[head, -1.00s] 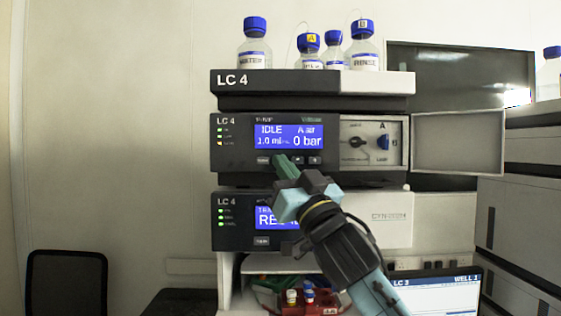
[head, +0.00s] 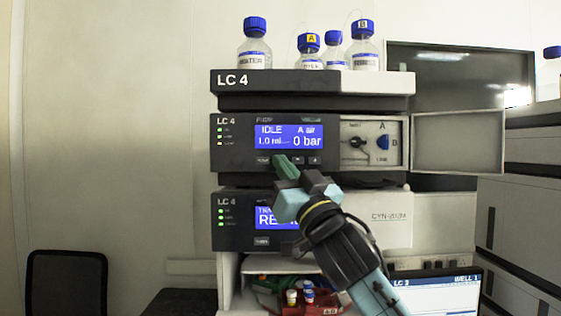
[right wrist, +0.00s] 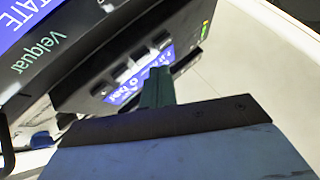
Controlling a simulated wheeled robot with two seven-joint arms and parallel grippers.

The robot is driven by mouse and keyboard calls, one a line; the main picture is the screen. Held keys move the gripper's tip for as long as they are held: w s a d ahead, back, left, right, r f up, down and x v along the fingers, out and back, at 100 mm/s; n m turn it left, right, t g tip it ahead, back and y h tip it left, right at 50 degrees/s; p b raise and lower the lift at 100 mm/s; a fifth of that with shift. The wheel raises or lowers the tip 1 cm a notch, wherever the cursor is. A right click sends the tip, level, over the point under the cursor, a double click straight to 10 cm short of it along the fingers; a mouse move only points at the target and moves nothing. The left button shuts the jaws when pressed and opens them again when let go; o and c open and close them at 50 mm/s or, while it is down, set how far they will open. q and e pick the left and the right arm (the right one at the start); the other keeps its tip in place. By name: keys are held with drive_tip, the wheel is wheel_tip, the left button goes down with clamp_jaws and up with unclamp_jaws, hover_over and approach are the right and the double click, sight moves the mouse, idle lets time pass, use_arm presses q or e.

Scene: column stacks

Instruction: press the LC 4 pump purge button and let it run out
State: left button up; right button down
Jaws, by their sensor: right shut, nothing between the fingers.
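The LC 4 pump module (head: 232,150) is the middle-upper unit of the stack in the head view. Its blue display (head: 289,136) reads IDLE, A air, 1.0 ml and 0 bar. A row of small buttons lies under the display; the leftmost button (head: 263,160) shows, and two show to the right of my fingertips. My right gripper (head: 286,167) is shut and empty, its green tips in front of the button row, covering part of it. In the right wrist view the green fingers (right wrist: 157,88) point at the dark panel. I cannot tell whether they touch a button. My left gripper is not in view.
A second LC 4 unit (head: 232,235) sits below, partly behind my right gripper. Bottles with blue caps, such as the water bottle (head: 254,46), stand on top. The valve panel (head: 371,143) has an open door (head: 458,143) at its right. A monitor (head: 437,290) stands lower right.

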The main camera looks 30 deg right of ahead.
idle(0.8)
drive_tip(key=shift+w+d, duration=0.25)
drive_tip(key=shift+w, duration=0.1)
drive_tip(key=shift+w+d, duration=0.2)
drive_tip(key=shift+w, duration=0.15)
idle(0.7)
drive_tip(key=shift+s, duration=0.1)
drive_tip(key=shift+s+a, duration=0.45)
drive_tip(key=shift+s, duration=0.2)
drive_tip(key=s+a, duration=0.1)
drive_tip(key=s, duration=0.1)
drive_tip(key=s+a+p, duration=0.1)
drive_tip(key=s, duration=0.1)
drive_tip(key=shift+s+a, duration=0.1)
drive_tip(key=shift+a, duration=0.2)
idle(0.8)
